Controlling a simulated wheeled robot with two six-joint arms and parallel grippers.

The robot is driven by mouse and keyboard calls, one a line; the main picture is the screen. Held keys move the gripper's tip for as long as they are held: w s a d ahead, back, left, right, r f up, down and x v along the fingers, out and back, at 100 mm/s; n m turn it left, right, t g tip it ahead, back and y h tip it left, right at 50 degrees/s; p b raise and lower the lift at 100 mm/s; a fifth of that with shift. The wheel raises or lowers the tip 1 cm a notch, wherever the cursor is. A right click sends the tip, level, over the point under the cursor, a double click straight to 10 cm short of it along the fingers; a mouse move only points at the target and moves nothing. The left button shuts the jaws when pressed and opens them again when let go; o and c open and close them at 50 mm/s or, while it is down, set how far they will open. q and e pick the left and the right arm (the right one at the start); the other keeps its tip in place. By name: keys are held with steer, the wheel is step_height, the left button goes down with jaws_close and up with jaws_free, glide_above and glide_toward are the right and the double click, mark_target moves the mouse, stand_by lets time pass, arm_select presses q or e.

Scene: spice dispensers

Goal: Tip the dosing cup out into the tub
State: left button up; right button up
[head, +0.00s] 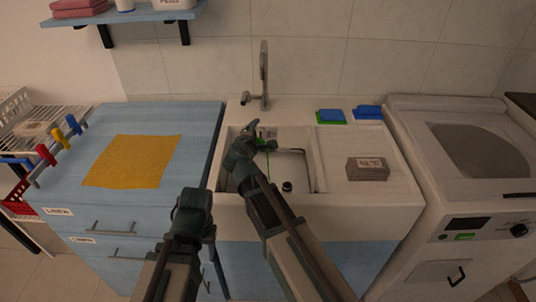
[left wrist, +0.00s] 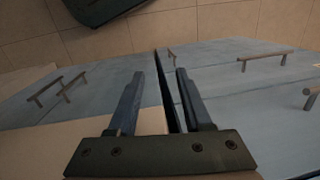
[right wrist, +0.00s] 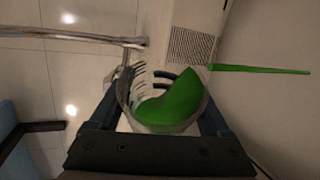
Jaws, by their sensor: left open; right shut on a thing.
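My right gripper (head: 256,136) is over the white sink tub (head: 285,172). It is shut on a clear dosing cup (right wrist: 124,92), which holds green liquid (right wrist: 177,103) in the right wrist view. The cup looks tilted, and a thin green stream (right wrist: 260,69) runs from its rim. In the head view the gripper mostly hides the cup, and a thin green line drops into the basin. My left gripper (head: 193,203) is open and empty in front of the blue cabinet; its two fingers (left wrist: 159,100) stand apart in the left wrist view.
A faucet (head: 264,75) stands behind the basin. A grey labelled block (head: 367,169) and blue and green sponges (head: 331,116) lie on the right ledge. A yellow cloth (head: 130,161) lies on the blue cabinet at left. A white washing machine (head: 455,125) stands at right.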

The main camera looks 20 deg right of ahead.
steer(key=shift+s+d+r+m+t, duration=0.15)
steer(key=shift+s+d+m+t, duration=0.1)
steer(key=shift+m+t, duration=0.05)
stand_by(0.4)
steer(key=shift+s+d+r+m+t+y+b, duration=0.1)
steer(key=shift+r+m+t+y+b, duration=0.05)
steer(key=shift+r+m+t+b, duration=0.2)
steer(key=shift+s+d+r+m+t+y+b, duration=0.1)
steer(key=shift+m+t+y+b, duration=0.1)
steer(key=shift+m, duration=0.25)
stand_by(1.1)
steer(key=shift+w, duration=0.1)
